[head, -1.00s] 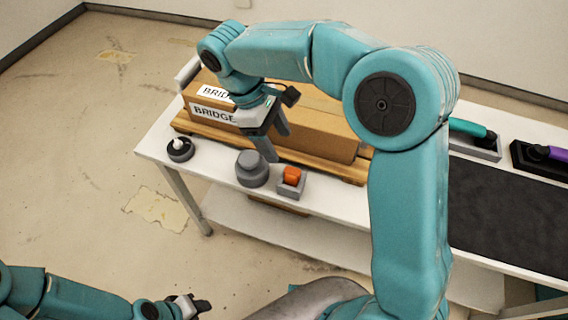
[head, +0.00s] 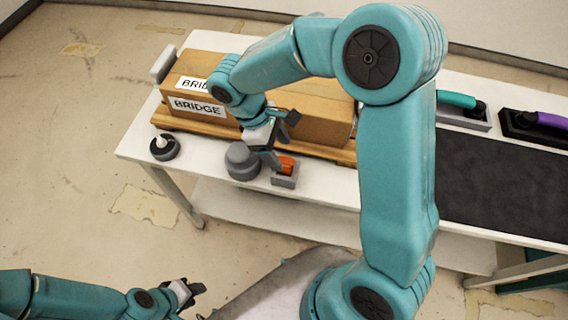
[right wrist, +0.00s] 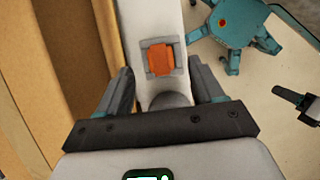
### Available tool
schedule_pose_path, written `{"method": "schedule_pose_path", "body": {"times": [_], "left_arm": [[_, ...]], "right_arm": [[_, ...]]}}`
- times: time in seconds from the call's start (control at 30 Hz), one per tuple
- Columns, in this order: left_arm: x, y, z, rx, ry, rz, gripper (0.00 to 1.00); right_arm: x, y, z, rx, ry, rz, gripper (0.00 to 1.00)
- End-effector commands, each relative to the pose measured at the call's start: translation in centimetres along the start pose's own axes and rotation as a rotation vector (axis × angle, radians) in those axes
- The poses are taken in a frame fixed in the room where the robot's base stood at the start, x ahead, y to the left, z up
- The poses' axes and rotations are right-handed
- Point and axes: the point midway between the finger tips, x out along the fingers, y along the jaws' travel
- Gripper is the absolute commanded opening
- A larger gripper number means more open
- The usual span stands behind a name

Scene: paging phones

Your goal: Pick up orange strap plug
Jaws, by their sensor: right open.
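The orange strap plug (head: 287,164) sits in a small grey holder (head: 284,181) near the front edge of the white table. In the right wrist view the orange strap plug (right wrist: 161,60) shows in its holder, ahead of and between the fingers. My right gripper (head: 272,158) is open and empty, above and just beside the plug; its fingers partly cover the plug in the head view. In the right wrist view my right gripper (right wrist: 165,85) has its fingers spread wide. My left gripper (head: 188,294) is low at the bottom left, far from the table; its jaw opening is unclear.
A grey round knob (head: 240,160) stands left of the holder. A cardboard box (head: 310,115) labelled BRIDGE lies on a wooden pallet behind. Teal (head: 457,100) and purple (head: 551,120) handsets lie right.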

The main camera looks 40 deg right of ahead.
Motion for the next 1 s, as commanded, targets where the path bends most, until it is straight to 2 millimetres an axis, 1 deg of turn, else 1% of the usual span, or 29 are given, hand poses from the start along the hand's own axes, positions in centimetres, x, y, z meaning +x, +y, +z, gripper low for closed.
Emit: {"method": "schedule_pose_path", "body": {"times": [0.07, 0.33, 0.43, 0.63, 0.67, 0.7, 0.77, 0.8, 0.83, 1.0], "left_arm": [[-0.1, 0.0, 0.0, 0.000, 0.000, 0.000, 0.38], [-0.5, 0.2, 0.0, 0.000, 0.000, 0.000, 0.38], [-0.5, 0.2, 0.0, 0.000, 0.000, 0.000, 0.38], [-0.5, 0.2, 0.0, 0.000, 0.000, 0.000, 0.38], [-0.5, 0.2, 0.0, 0.000, 0.000, 0.000, 0.38], [-0.5, 0.2, 0.0, 0.000, 0.000, 0.000, 0.38], [-0.5, 0.2, 0.0, 0.000, 0.000, 0.000, 0.38], [-0.5, 0.2, 0.0, 0.000, 0.000, 0.000, 0.38], [-0.5, 0.2, 0.0, 0.000, 0.000, 0.000, 0.38], [-0.5, 0.2, 0.0, 0.000, 0.000, 0.000, 0.38]], "right_arm": [[0.6, 0.0, 0.0, -0.001, -0.003, -0.002, 0.67], [4.6, 0.1, -0.4, 0.000, -0.004, -0.003, 0.67], [5.2, 0.1, -0.6, 0.000, -0.002, -0.002, 0.67], [5.2, 0.1, -0.6, 0.000, -0.001, -0.001, 0.67], [5.2, 0.1, -0.6, 0.000, -0.001, -0.001, 0.60], [5.2, 0.1, -0.6, 0.000, -0.001, -0.001, 0.47], [5.2, 0.1, -0.6, 0.000, -0.001, -0.001, 0.28], [5.2, 0.1, -0.6, 0.000, -0.001, -0.001, 0.15], [5.2, 0.1, -0.6, 0.000, -0.001, -0.001, 0.10], [5.2, 0.1, -0.6, 0.000, -0.001, -0.001, 0.10]]}}
